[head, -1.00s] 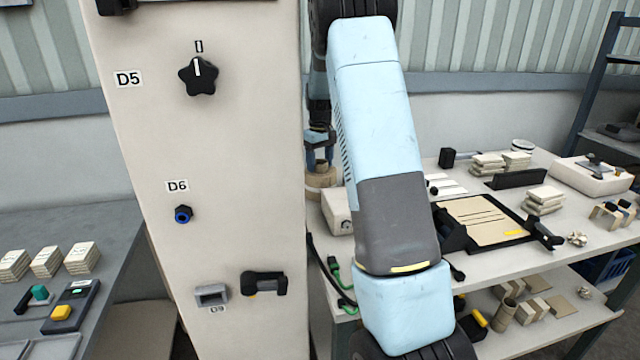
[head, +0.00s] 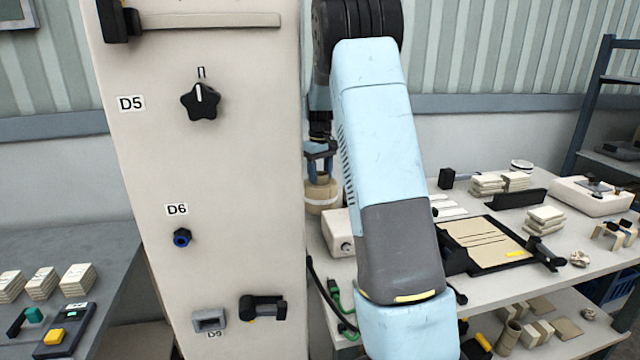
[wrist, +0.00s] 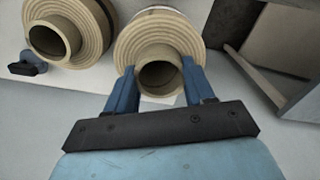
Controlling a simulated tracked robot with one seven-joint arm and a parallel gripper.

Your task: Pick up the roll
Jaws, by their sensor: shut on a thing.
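A tan kraft paper roll (wrist: 140,32) with a protruding brown core is at the top middle of the wrist view. My gripper (wrist: 160,68) has its two blue fingers on either side of that core and is shut on it. In the head view the held roll (head: 321,198) is upright below my gripper (head: 319,160), between the beige panel and my arm. The panel and my arm hide parts of it. I cannot tell whether its underside touches anything.
A second roll (wrist: 82,38) lies to the left in the wrist view, close to the held one. A tall beige panel (head: 240,150) with knobs stands left of my gripper. A white bench (head: 495,285) with stacked blocks, trays and a white box (head: 338,235) is at right.

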